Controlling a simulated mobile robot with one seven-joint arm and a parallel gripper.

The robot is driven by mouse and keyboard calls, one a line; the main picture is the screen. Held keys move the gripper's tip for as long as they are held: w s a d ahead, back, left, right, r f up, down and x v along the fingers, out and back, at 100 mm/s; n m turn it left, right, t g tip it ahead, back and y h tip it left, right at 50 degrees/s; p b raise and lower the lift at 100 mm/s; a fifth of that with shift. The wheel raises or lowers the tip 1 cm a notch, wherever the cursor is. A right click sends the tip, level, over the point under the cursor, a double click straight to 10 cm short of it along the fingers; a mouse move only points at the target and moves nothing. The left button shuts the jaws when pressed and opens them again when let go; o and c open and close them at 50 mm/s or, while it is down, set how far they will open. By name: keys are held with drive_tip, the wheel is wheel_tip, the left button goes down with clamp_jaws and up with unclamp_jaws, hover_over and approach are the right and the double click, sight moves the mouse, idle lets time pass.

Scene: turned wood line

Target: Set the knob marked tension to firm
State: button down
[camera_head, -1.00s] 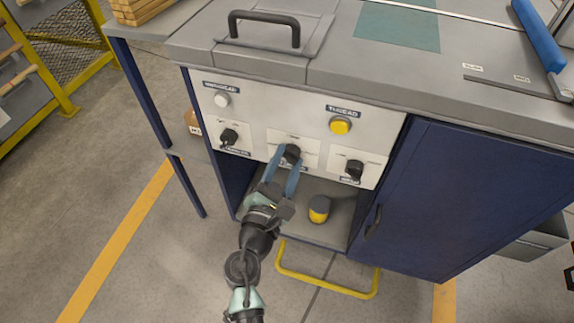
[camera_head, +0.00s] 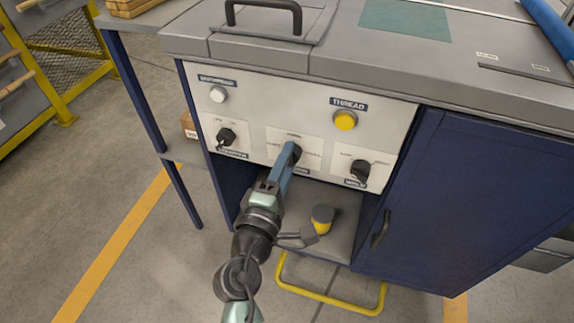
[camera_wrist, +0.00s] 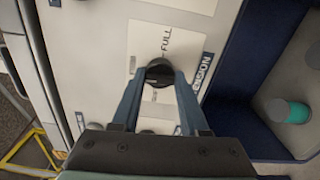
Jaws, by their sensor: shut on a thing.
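The tension knob is the black middle knob (camera_head: 296,150) in the lower row on the white panel; it also shows in the wrist view (camera_wrist: 159,70). The wrist view shows part of its label, reading "TENSION" (camera_wrist: 203,72), and the word "FULL" (camera_wrist: 166,43) beside it. My gripper (camera_head: 291,160) is shut on this knob, with one blue finger on each side in the wrist view (camera_wrist: 158,84). The fingers hide part of the knob and its scale, so I cannot read its setting.
Black knobs sit to the left (camera_head: 227,137) and right (camera_head: 360,171). Above are a white button (camera_head: 217,94) and a yellow button (camera_head: 345,121) marked "THREAD". A yellow and dark object (camera_head: 322,220) stands on the shelf below. A blue door (camera_head: 470,200) is at right.

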drive_tip(key=shift+m, duration=0.5)
drive_tip(key=shift+c, duration=2.1)
unclamp_jaws()
drive_tip(key=shift+s, duration=0.1)
drive_tip(key=p+v, duration=0.1)
drive_tip(key=v, duration=1.2)
